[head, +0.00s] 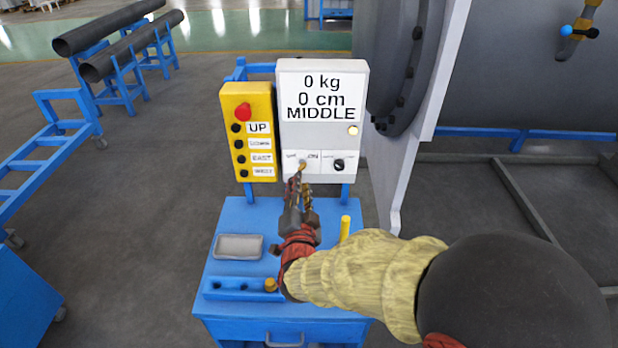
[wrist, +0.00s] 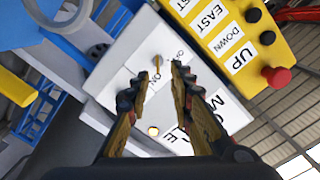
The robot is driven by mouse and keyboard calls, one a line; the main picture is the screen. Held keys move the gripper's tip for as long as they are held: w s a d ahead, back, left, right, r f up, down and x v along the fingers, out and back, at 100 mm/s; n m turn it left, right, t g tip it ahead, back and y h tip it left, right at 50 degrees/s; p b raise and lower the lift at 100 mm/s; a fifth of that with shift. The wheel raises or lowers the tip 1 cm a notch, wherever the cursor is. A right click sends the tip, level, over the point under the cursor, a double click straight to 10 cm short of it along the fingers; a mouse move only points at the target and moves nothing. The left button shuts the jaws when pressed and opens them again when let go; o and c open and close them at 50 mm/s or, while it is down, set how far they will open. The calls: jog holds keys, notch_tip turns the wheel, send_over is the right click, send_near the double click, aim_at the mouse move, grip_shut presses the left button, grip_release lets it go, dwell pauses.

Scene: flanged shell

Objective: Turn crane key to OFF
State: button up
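The grey control box (head: 321,100) stands upright on the blue cart. Its display reads 0 kg, 0 cm, MIDDLE. The small brass key (head: 303,163) sits on a white label low on the box's front. In the wrist view the key (wrist: 157,62) shows just beyond my fingertips, with ON lettering beside it. My gripper (wrist: 160,72) is open, its two fingers apart on either side of the key's line, with nothing between them. In the head view my gripper (head: 299,186) is just below the key. I cannot tell whether a finger touches it.
A yellow button panel (head: 248,132) with a red button is left of the box. A black knob (head: 339,164) is right of the key. The blue cart (head: 228,298) carries a grey tray (head: 238,247) and a yellow post (head: 345,228). A large grey flanged shell (head: 480,75) stands at right.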

aim_at(302, 166)
jog(key=w+b, duration=0.1)
jog(key=w, duration=0.6)
jog(key=shift+w+d+f, duration=0.2)
jog(key=shift+d, duration=0.05)
jog(key=shift+c, duration=0.6)
jog(key=c, duration=0.4)
grip_shut()
